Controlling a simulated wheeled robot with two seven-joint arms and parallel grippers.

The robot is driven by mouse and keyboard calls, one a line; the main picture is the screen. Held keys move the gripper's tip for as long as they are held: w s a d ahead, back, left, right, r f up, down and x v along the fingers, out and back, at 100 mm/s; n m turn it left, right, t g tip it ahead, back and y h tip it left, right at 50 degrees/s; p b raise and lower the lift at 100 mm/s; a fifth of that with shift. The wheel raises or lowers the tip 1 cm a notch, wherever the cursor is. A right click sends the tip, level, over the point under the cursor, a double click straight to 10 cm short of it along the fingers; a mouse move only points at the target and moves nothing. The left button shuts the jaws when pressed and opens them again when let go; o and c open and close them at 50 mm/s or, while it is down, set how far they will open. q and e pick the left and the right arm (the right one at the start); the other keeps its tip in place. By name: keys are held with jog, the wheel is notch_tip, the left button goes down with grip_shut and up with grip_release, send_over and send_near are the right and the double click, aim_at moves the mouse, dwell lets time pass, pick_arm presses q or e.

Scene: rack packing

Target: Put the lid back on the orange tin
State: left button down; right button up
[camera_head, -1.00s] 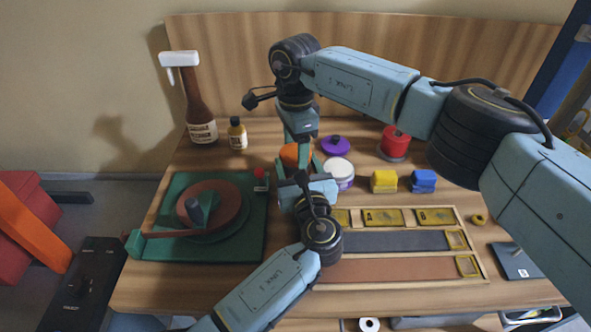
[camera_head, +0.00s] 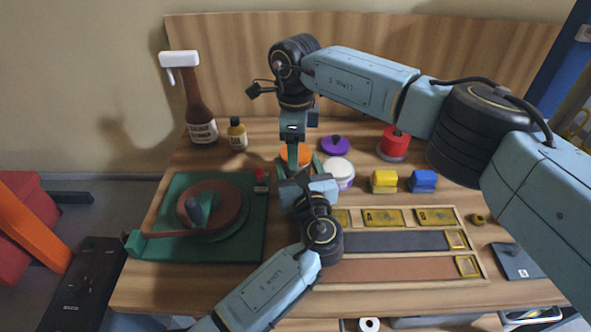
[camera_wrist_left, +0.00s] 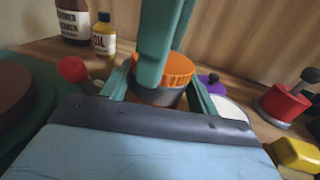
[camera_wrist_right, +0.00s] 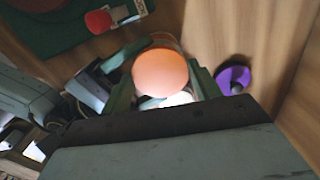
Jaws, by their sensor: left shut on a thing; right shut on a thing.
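The orange lid (camera_head: 303,151) sits on or right at the top of the tin, and it also shows in the left wrist view (camera_wrist_left: 178,67). The tin's greyish body (camera_wrist_left: 158,97) is below it, between the fingers of my left gripper (camera_wrist_left: 165,95), which is shut on it from the front. My right gripper (camera_wrist_right: 163,80) comes down from above and is shut on the orange lid, which fills the space between its fingers in the right wrist view. Whether the lid is fully seated I cannot tell, as fingers cover part of the rim.
A white-topped tin (camera_head: 340,170) and a purple knobbed lid (camera_head: 335,146) stand close at the right. Yellow (camera_head: 384,181) and blue (camera_head: 423,181) blocks and a red-topped item (camera_head: 395,142) are further right. A green turntable unit (camera_head: 250,235) is at the left.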

pick_arm(q)
jog(key=shift+a, duration=0.2)
pick_arm(e)
jog(key=shift+d, duration=0.2)
jog(key=o, duration=0.6)
pick_arm(q)
jog(key=shift+d, duration=0.1)
pick_arm(e)
jog(key=o, duration=0.5)
jog(key=shift+a, duration=0.1)
pick_arm(q)
jog(key=shift+d, duration=0.1)
pick_arm(e)
jog(key=shift+r, duration=2.25)
jog(key=o, duration=0.3)
jog(key=shift+o, duration=0.2)
notch_tip(320, 180, up, 12)
pick_arm(q)
jog(key=shift+c, duration=1.6)
grip_release()
